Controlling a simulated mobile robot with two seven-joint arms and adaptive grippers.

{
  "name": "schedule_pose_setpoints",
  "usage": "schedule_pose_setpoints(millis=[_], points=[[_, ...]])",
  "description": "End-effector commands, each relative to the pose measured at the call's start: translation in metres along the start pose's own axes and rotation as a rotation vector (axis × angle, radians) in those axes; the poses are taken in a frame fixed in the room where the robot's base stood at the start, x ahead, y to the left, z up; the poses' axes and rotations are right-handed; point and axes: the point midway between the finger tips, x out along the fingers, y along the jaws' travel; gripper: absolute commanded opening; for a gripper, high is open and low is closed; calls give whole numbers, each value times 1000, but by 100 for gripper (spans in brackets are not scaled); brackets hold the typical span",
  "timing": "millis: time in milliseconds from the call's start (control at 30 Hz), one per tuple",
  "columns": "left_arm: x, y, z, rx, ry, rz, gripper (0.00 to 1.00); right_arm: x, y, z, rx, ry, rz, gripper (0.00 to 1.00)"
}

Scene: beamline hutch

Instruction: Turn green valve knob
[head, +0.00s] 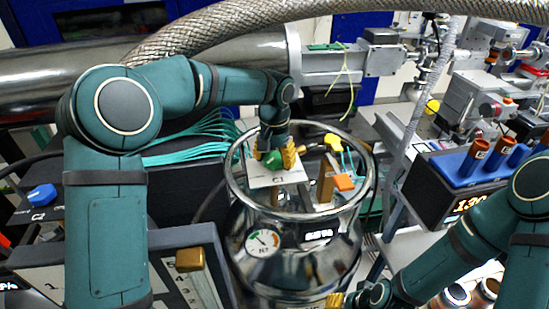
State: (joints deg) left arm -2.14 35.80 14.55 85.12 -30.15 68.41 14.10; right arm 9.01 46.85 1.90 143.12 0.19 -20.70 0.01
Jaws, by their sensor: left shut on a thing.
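The green valve knob (273,160) sits on a pale plate marked C1 (290,178), on top of the shiny metal vessel. My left gripper (275,156) comes down on it from above. Its yellow fingertips are on either side of the knob and shut on it, hiding part of it. My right gripper (338,300) is at the bottom edge, in front of the vessel and well away from the knob. Only a little of its yellow tips shows, so its opening is unclear.
The metal vessel (290,262) has a raised ring rim around its top. An orange-handled valve (343,182) and a yellow fitting (333,142) stand right of the knob. A blue knob (41,195) marked C2 is at left. A braided hose (210,28) crosses overhead.

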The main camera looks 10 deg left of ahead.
Motion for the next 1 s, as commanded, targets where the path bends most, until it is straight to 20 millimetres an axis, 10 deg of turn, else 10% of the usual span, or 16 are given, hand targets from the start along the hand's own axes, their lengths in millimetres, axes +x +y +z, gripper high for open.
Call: schedule_pose_setpoints(millis=[1000], points=[[-3, 0, -1, -947, 6, 1, 27, -4, -1, 0, 0, 0, 0, 47]])
